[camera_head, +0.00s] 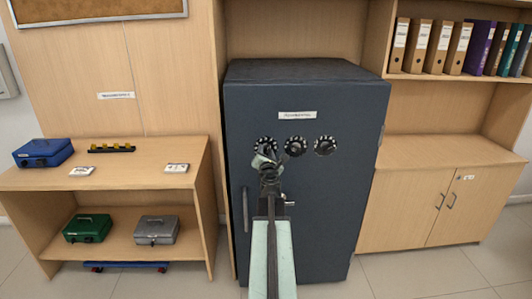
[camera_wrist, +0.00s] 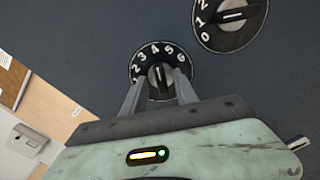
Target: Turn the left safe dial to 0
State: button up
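The left safe dial (camera_head: 265,143) is the leftmost of three black dials on the dark blue safe door. My gripper (camera_head: 264,160) is in front of it and covers its lower part in the head view. In the wrist view the left dial (camera_wrist: 157,55) shows white numbers 2 to 6 along its top; the rest is hidden. Its knob has a pale mark that runs roughly upright, near 4 and 5. My gripper (camera_wrist: 160,80) has its two fingers apart, one on each side of the knob. Small gaps seem to show; I cannot tell whether they touch it.
The middle dial (camera_head: 295,146) and right dial (camera_head: 325,145) sit close to the right. The safe's handle (camera_head: 245,210) is low on the left of the door. A wooden shelf (camera_head: 140,150) with cash boxes stands left, a cabinet (camera_head: 430,200) right.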

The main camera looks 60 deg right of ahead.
jog(key=c, duration=0.7)
jog(key=shift+s+d, duration=0.15)
jog(key=shift+s, duration=0.05)
grip_shut()
jog(key=shift+w, duration=0.1)
